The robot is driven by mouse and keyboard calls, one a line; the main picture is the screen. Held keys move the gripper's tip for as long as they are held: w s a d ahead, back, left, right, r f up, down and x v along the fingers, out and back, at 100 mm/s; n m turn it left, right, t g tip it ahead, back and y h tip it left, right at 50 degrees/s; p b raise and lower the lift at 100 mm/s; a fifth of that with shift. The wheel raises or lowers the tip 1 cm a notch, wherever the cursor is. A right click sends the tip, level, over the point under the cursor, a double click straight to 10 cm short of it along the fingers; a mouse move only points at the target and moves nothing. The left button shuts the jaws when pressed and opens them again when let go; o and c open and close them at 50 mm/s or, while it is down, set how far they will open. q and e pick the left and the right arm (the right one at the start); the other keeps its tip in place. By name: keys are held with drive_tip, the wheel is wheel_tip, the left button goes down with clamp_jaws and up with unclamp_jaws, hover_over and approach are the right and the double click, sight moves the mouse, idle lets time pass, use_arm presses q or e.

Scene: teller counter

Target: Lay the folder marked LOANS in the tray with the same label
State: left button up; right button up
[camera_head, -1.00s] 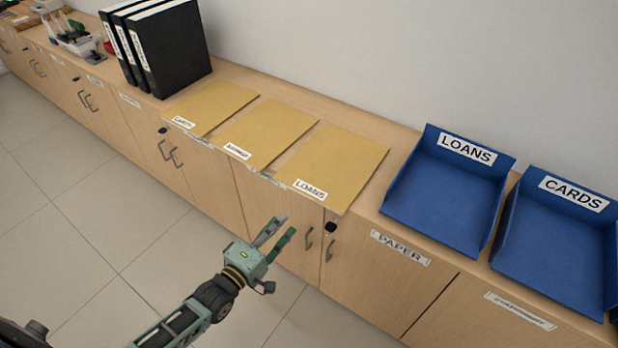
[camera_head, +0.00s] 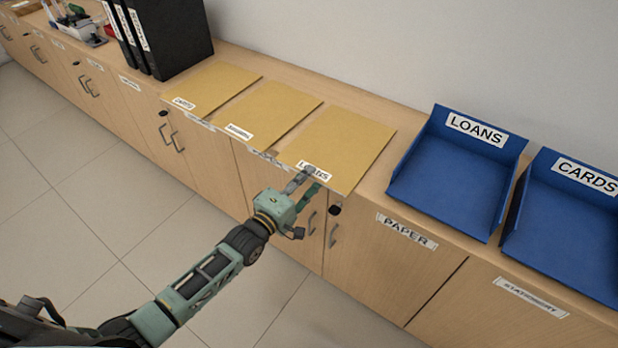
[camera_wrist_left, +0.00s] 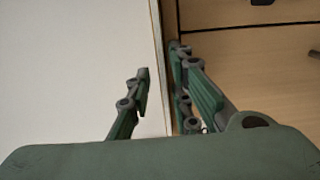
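The tan LOANS folder (camera_head: 345,145) lies flat on the counter, the rightmost of three, with its labelled edge at the counter's front. My left gripper (camera_head: 309,181) is at that front edge, its fingertips overlapping the label in the head view. Its fingers are apart, and it also looks open in the left wrist view (camera_wrist_left: 160,75). I cannot tell whether a finger touches the folder. The blue LOANS tray (camera_head: 446,180) stands to the right of the folder, empty, its label on the back wall. My right gripper is not in view.
A CARDS folder (camera_head: 212,86) and a middle folder (camera_head: 268,108) lie to the left, near black binders (camera_head: 178,40). A blue CARDS tray (camera_head: 560,228) stands right of the LOANS tray. Cabinet doors with handles lie below the counter.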

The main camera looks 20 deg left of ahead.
use_arm(q)
drive_tip(key=shift+w, duration=0.1)
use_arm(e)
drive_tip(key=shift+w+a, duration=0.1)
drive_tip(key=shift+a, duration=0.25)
use_arm(q)
clamp_jaws()
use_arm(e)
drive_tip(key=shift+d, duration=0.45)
